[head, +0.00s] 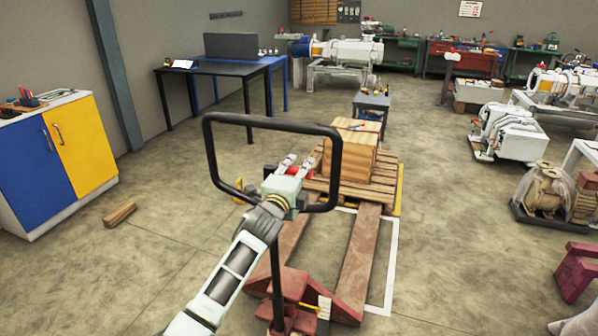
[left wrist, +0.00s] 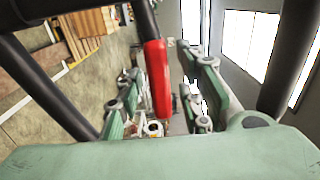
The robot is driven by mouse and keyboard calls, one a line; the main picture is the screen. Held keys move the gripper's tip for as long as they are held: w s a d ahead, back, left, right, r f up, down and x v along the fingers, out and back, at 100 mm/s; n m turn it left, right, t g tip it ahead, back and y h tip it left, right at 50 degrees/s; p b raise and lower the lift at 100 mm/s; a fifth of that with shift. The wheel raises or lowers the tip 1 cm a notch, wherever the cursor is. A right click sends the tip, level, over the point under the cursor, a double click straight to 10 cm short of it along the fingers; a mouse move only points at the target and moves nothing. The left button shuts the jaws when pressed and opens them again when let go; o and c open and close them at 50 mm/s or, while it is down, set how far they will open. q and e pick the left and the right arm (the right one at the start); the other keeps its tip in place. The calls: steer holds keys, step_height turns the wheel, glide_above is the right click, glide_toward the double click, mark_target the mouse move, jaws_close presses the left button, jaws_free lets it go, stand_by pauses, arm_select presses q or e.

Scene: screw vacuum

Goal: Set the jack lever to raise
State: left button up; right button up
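The pallet jack has a black loop handle (head: 208,150) in the middle of the head view, above its red base (head: 290,284). The red jack lever (left wrist: 157,80) shows in the left wrist view, hanging at the handle. My left gripper (head: 297,168) is inside the loop in the head view. In the left wrist view its green-padded fingers (left wrist: 165,95) are open, one on each side of the lever, with gaps visible. The lever is mostly hidden by the gripper in the head view. My right gripper is not in view.
The jack's forks (head: 360,255) reach to a wooden pallet (head: 385,190) bearing a wooden crate (head: 350,155). A wood block (head: 120,213) lies on the floor near a blue and yellow cabinet (head: 75,150). White machines (head: 510,132) stand at right. Floor left of the jack is mostly clear.

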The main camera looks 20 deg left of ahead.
arm_select(q)
steer(key=shift+c, duration=0.6)
jaws_close()
